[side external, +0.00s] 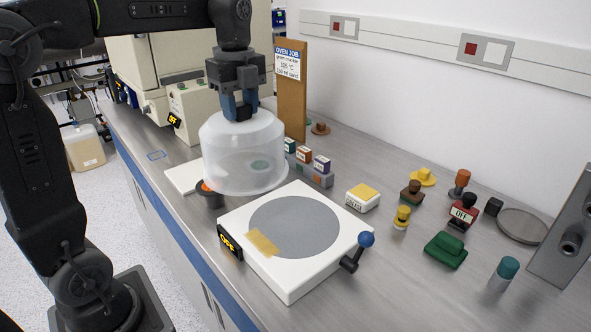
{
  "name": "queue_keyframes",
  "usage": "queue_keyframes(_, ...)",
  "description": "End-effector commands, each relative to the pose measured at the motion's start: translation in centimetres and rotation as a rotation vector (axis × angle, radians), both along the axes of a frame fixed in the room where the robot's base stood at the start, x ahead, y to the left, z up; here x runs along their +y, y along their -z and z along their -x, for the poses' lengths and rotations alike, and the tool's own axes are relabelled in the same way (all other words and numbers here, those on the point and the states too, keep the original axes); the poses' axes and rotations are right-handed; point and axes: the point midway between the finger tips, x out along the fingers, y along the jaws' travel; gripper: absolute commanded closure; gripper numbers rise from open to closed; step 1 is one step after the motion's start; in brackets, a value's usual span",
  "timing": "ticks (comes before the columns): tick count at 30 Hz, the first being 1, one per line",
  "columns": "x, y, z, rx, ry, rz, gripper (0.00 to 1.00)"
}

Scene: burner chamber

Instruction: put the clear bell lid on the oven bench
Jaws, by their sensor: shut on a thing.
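The clear bell lid (243,155) is a see-through dome hanging upright from my gripper (240,112). My gripper points down and is shut on the top of the lid; the lid hides the exact grip. The lid is in the air above the far left part of the bench, behind the white plate unit. The oven (160,60) is a large beige box at the back left, partly hidden behind my arm. The bench (330,270) is a long grey top with a blue front edge.
A white unit with a grey disc (295,226) stands front centre, with a blue-knobbed lever (366,240). A dark cup (209,194) is just under the lid's left edge. Coloured blocks (305,155) stand right of the lid. Several small items crowd the right. A brown sign board (292,105) stands behind.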

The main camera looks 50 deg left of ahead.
Motion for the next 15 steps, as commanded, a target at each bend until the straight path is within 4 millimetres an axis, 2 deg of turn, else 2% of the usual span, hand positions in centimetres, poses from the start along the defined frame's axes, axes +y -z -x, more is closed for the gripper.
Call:
queue_keyframes(4,-1.2,0.0,-0.8,0.000,0.036,0.001,1.00)
queue_keyframes(8,-4.9,0.3,-2.8,0.001,0.124,0.001,1.00)
queue_keyframes(11,-9.5,0.7,-4.5,0.001,0.223,0.001,1.00)
queue_keyframes(15,-16.6,1.5,-5.8,0.002,0.362,0.000,1.00)
